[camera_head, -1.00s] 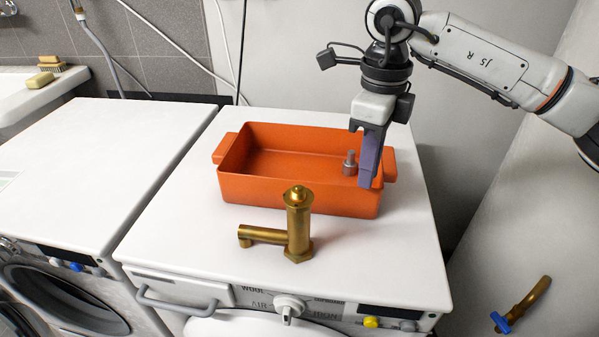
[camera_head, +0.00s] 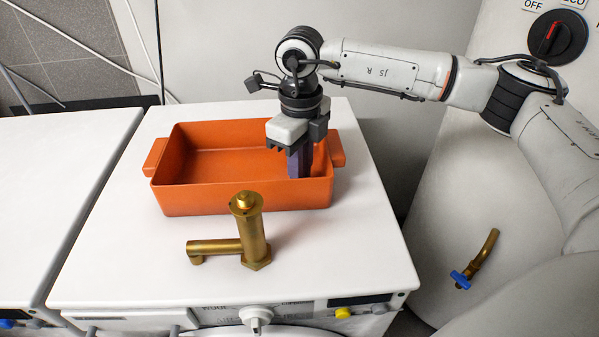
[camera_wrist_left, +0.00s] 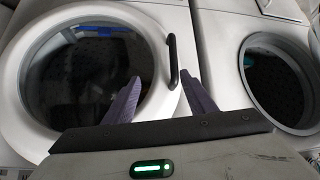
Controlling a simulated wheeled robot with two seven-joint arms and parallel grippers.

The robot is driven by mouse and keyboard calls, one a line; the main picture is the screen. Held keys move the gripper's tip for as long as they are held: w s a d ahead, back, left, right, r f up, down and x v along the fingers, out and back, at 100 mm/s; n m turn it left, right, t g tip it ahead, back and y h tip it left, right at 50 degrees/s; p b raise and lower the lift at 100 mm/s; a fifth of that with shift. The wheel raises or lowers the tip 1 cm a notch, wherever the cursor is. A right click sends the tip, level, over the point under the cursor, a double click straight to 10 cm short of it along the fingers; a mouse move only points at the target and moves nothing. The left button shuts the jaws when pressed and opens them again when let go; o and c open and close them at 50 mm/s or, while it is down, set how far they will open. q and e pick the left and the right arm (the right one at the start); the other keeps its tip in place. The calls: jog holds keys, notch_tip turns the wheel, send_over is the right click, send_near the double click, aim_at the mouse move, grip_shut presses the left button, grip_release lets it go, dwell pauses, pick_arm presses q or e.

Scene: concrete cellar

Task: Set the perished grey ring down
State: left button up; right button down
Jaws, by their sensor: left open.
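I cannot make out the perished grey ring in any view. My right gripper (camera_head: 300,166) points down into the right end of the orange tub (camera_head: 240,199). Its purple fingers overlap from this side, so I cannot tell whether they are apart or hold anything. The tub floor behind them is hidden. My left gripper (camera_wrist_left: 160,96) shows only in the left wrist view. Its two purple fingers are apart with nothing between them, in front of the washing machines.
A brass tap (camera_head: 252,230) stands on the white machine top (camera_head: 110,250), in front of the tub. Bare top lies left and right of it. A brass pipe with a blue valve handle (camera_head: 461,279) is at the right. A round machine door (camera_wrist_left: 85,75) faces the left wrist camera.

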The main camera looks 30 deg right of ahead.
jog(key=shift+f, duration=0.2)
jog(key=c, duration=1.7)
grip_release()
notch_tip(320, 180, up, 12)
jog(key=shift+r, duration=0.2)
